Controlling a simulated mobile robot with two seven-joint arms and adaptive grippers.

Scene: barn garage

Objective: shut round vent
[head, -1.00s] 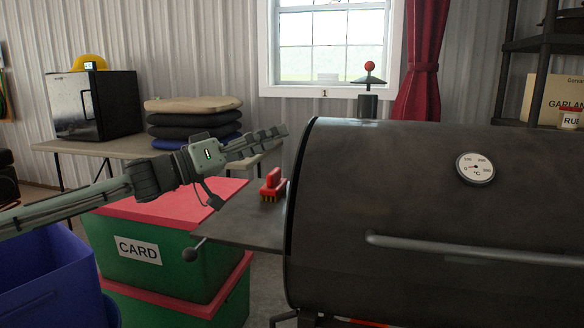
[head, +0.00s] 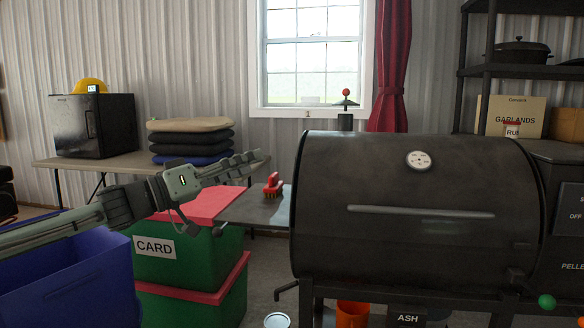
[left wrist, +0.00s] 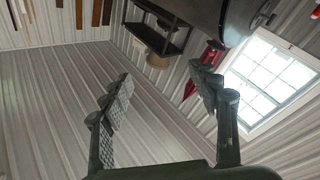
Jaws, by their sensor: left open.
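The round vent is most likely the chimney cap (head: 346,103) on the black barrel grill (head: 400,250). It is a dark disc with a red ball knob, held on a stem with a gap above the short chimney pipe (head: 345,122) behind the lid. My left gripper (head: 252,160) is open and empty, left of the grill and apart from the cap. Its two spread fingers also show in the left wrist view (left wrist: 165,85), with nothing between them. My right gripper is not in view.
A red brush (head: 273,185) lies on the grill's side shelf (head: 250,210). Green CARD boxes (head: 190,255) with red lids and a blue bin (head: 70,275) stand at the left. An orange bucket (head: 352,314) is under the grill. Stacked cushions (head: 190,140) lie on the back table.

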